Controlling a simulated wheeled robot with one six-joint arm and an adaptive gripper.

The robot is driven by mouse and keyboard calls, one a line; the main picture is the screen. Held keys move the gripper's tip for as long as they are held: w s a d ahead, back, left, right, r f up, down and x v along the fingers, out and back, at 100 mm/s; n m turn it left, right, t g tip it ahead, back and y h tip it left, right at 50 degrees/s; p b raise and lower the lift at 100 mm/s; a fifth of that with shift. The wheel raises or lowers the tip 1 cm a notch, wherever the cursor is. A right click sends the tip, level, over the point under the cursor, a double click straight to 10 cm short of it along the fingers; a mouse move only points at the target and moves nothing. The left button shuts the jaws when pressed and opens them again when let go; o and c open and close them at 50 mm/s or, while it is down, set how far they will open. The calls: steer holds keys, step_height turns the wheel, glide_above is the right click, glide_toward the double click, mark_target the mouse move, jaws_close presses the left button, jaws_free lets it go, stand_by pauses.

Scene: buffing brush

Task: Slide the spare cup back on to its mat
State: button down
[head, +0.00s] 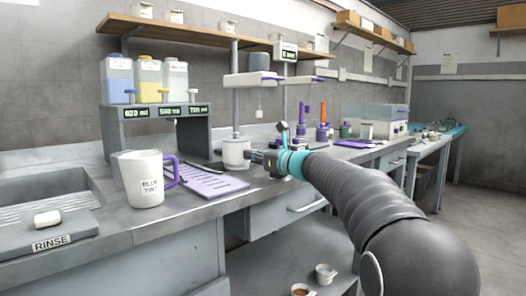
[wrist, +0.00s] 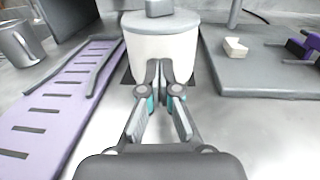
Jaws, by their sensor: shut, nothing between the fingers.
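A white cup (head: 236,152) with a grey top stands upright on the counter, just beyond my gripper. It also fills the top centre of the wrist view (wrist: 160,55). Small parts of a dark mat (wrist: 127,76) show on both sides of the cup's foot; the cup hides the rest, so I cannot tell how well it is centred. My gripper (head: 256,157) is shut and empty, its fingertips (wrist: 165,68) together at the cup's near wall. They touch it or are very close; I cannot tell which.
A lavender slotted board (wrist: 70,95) lies left of the cup. A large mug marked BLUE TINT (head: 146,182) stands farther left, near the sink. A grey slab (wrist: 245,75) with a small white block lies to the right. The dispenser stand (head: 160,112) is behind.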

mark_target(239, 152)
steer(key=p+x, duration=0.1)
steer(key=x, duration=0.4)
steer(key=shift+s+a, duration=0.1)
